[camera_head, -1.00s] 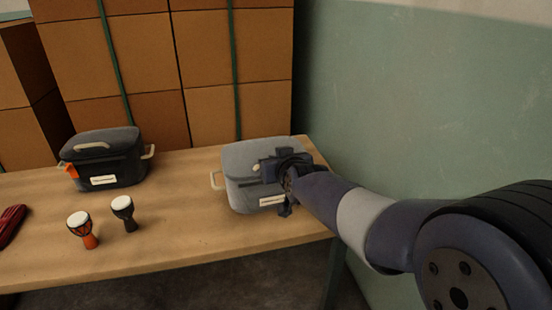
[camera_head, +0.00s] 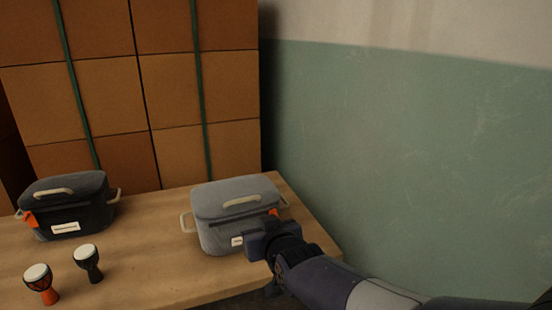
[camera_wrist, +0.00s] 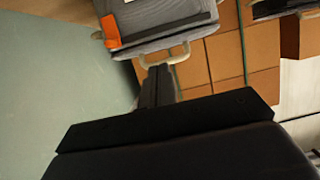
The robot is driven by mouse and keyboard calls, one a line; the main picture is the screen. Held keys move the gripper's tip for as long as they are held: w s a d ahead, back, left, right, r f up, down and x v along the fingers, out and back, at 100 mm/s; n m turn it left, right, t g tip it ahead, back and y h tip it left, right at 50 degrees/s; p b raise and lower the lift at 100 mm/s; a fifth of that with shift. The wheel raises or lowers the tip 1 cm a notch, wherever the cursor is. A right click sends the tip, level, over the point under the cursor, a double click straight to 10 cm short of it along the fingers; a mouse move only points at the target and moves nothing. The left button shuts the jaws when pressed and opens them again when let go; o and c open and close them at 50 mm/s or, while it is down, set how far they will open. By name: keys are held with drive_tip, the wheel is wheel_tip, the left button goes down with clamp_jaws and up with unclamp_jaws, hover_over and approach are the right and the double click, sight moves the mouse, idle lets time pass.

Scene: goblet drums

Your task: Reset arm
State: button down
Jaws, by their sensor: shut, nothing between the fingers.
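My gripper (camera_head: 256,245) is in front of the lower right part of the grey lidded case (camera_head: 213,212) in the head view, hiding part of its front and label. In the wrist view my gripper (camera_wrist: 158,85) is shut with nothing between its fingers. The grey case (camera_wrist: 160,20) shows at the top there, with an orange tag (camera_wrist: 111,31) and a pale side handle. The fingertips are near that handle; I cannot tell whether they touch it. The case's lid is closed.
A dark lidded case (camera_head: 85,210) stands at the left of the wooden table (camera_head: 150,255). An orange goblet drum (camera_head: 42,285) and a black goblet drum (camera_head: 88,262) stand in front of it. Stacked cartons (camera_head: 190,95) are behind, and a green-and-white wall (camera_head: 400,160) is at the right.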

wheel_tip(320, 180, up, 6)
drive_tip(key=f+p, duration=0.1)
drive_tip(key=p, duration=0.1)
hover_over(244, 201)
drive_tip(key=s+d, duration=0.1)
drive_tip(key=s, duration=0.2)
drive_tip(key=shift+w+f+b, duration=0.2)
drive_tip(key=shift+f+b, duration=0.3)
drive_tip(key=shift+f, duration=0.55)
drive_tip(key=shift+w+f+b, duration=0.15)
drive_tip(key=shift+f+b, duration=0.35)
drive_tip(key=shift+f, duration=0.55)
